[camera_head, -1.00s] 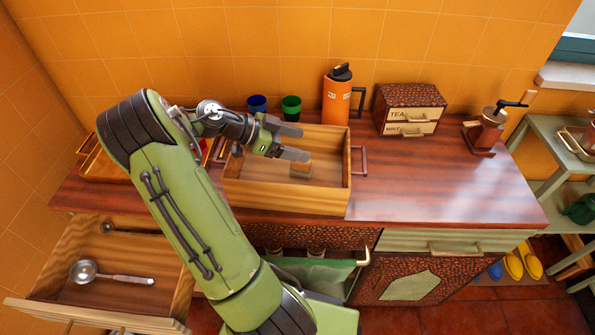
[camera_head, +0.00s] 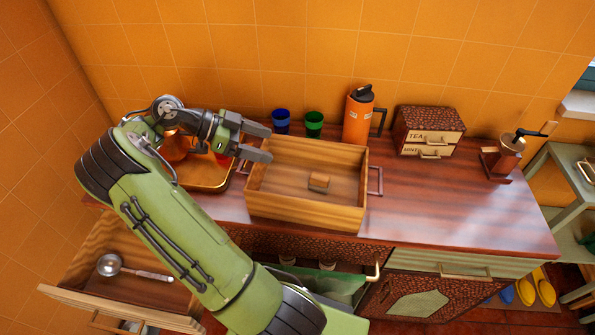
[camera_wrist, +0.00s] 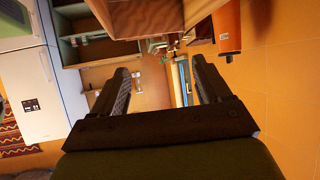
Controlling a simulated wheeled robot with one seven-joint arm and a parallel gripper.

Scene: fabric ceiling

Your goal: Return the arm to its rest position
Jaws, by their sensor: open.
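My gripper (camera_head: 268,142) is open and empty. In the head view it is above the counter, at the left end of the wooden crate (camera_head: 300,212), with its fingers pointing right. My green arm (camera_head: 170,205) reaches up from the bottom and bends at the upper left. In the wrist view the two dark fingers (camera_wrist: 162,88) stand apart with nothing between them.
An open drawer (camera_head: 125,295) with a ladle (camera_head: 130,268) juts out at lower left. An orange tray (camera_head: 207,184) is behind my arm. Blue (camera_head: 281,121) and green cups (camera_head: 314,123), an orange flask (camera_head: 358,117), a tea box (camera_head: 428,130) and a grinder (camera_head: 503,158) stand along the counter.

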